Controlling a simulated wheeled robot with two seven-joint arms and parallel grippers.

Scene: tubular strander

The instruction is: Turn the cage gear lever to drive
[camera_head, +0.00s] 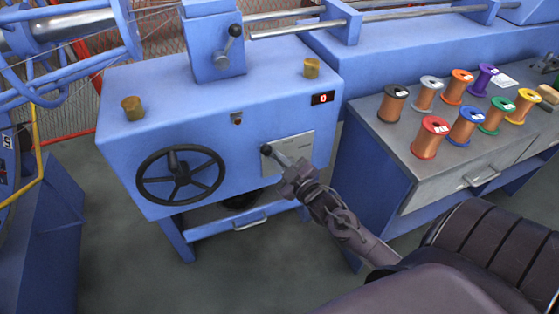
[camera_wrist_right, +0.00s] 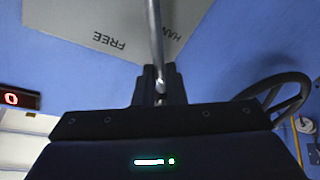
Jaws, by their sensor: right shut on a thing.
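A lever with a black knob (camera_head: 266,150) and a metal shaft stands on a grey plate (camera_head: 304,144) on the front of the blue machine housing. Its knob points to the upper left in the head view. My right gripper (camera_head: 297,172) is at the lever, shut on its shaft. In the right wrist view the shaft (camera_wrist_right: 155,35) runs down between the fingers of my right gripper (camera_wrist_right: 159,88). The plate (camera_wrist_right: 75,20) shows upside-down lettering "FREE" and part of "HAN". Other lettering is hidden or out of view. My left gripper is not in view.
A black handwheel (camera_head: 181,176) is left of the plate. A small red display (camera_head: 322,98) reads 0. A second lever (camera_head: 235,31) is on the upper box. A workbench (camera_head: 372,148) with several coloured spools stands to the right.

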